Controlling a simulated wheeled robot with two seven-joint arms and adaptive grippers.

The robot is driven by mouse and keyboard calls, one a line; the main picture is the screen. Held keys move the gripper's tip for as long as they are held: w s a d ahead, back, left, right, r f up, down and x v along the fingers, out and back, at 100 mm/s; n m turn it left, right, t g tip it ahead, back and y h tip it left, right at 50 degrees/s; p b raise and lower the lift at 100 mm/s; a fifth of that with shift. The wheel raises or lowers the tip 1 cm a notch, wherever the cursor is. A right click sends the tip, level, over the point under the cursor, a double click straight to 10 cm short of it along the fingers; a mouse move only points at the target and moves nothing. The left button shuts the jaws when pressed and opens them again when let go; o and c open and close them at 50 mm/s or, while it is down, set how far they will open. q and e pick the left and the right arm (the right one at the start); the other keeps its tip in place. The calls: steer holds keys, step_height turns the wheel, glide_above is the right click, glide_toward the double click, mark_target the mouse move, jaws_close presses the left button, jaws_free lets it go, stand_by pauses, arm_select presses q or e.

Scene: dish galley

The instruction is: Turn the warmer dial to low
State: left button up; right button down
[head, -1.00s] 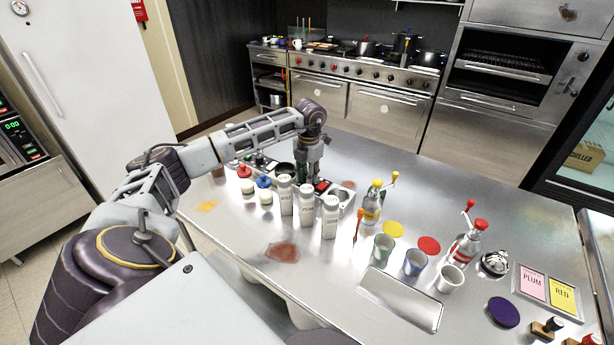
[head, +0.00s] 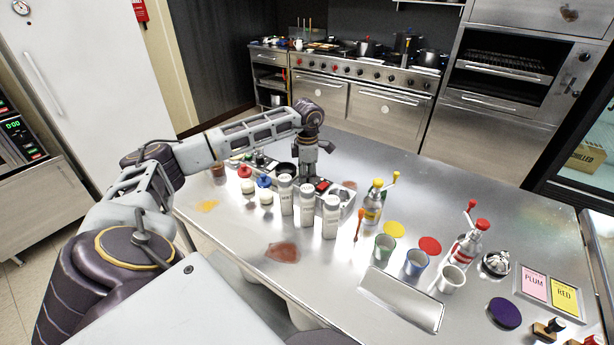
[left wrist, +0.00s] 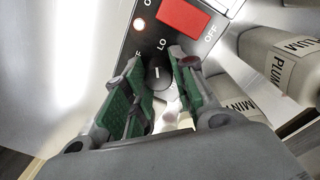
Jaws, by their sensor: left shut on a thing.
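The warmer dial (left wrist: 158,76) is a small dark knob on the black panel in the left wrist view. Its pale mark points roughly at the printed "LO". Part of an "OFF" label shows to its left. My left gripper (left wrist: 162,98) has its green pads on both sides of the dial and is shut on it. In the head view my left gripper (head: 312,176) reaches down onto the warmer (head: 348,203), and the dial is hidden there. A red switch (left wrist: 183,16) with its own "OFF" label sits beside the dial. My right gripper is not in view.
White shaker bottles (head: 306,204) stand close in front of the warmer; one marked PLUM (left wrist: 280,62) is near the gripper. A yellow-topped bottle (head: 374,203) and several cups stand to the right. An indicator light (left wrist: 139,24) glows on the panel. The counter behind is clear.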

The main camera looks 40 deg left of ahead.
arm_select(q)
steer(key=shift+w+r+m, duration=0.1)
steer(key=shift+m, duration=0.9)
steer(key=o, duration=0.7)
steer(key=shift+o, duration=0.2)
step_height(320, 180, up, 12)
steer(key=shift+s+d, duration=0.2)
steer(key=shift+s, duration=0.05)
